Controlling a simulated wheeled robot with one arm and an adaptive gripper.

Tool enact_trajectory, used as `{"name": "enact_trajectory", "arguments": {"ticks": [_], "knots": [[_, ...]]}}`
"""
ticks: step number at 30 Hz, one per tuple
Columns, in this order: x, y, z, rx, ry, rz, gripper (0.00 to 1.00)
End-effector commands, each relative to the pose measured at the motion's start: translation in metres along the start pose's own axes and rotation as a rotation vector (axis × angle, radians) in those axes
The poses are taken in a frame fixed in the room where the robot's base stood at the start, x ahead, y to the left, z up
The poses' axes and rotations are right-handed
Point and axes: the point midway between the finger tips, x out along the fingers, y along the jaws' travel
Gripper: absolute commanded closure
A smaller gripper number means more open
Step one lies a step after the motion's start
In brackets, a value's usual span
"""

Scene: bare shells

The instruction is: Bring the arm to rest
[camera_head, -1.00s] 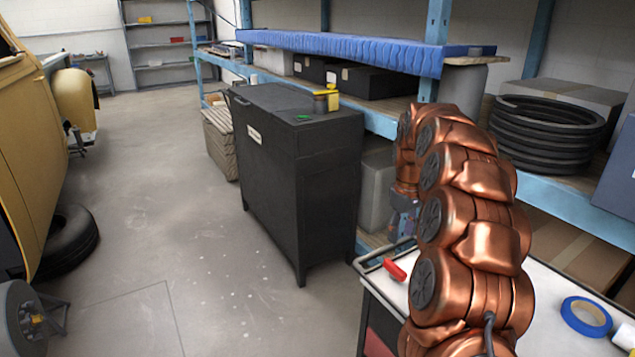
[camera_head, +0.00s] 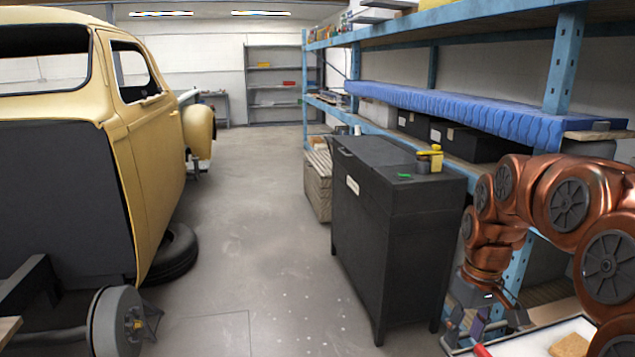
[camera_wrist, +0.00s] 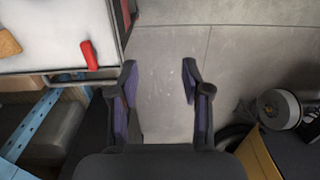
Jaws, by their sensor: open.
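My arm (camera_head: 565,200) is copper-coloured and bends down at the right of the head view. My gripper (camera_head: 486,328) hangs at its end, pointing down by the near left part of a white-topped cart (camera_head: 530,343). In the wrist view my gripper (camera_wrist: 160,72) has its two dark fingers wide apart. Only bare grey floor (camera_wrist: 165,100) shows between them, and it holds nothing. The cart top also shows at the upper left of the wrist view (camera_wrist: 50,25).
A red item (camera_wrist: 89,55) and a brown block (camera_head: 568,345) lie on the cart. A black cabinet (camera_head: 385,250) with a yellow-topped item (camera_head: 430,157) stands left of my arm. Blue shelving (camera_head: 565,60) runs behind. Open floor (camera_head: 250,260) lies between the cabinet and a yellow vehicle (camera_head: 150,130).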

Motion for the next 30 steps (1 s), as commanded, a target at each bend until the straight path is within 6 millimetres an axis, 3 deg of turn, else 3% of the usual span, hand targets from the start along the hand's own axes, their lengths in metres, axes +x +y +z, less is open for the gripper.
{"name": "enact_trajectory", "arguments": {"ticks": [6,15,24,30], "knots": [[-0.020,-0.053,0.050,0.026,-0.024,0.002,0.52],[-0.025,-0.108,0.129,0.098,-0.069,0.009,0.52],[-0.018,-0.143,0.206,0.197,-0.104,0.022,0.52],[-0.011,-0.153,0.234,0.241,-0.117,0.025,0.52]]}}
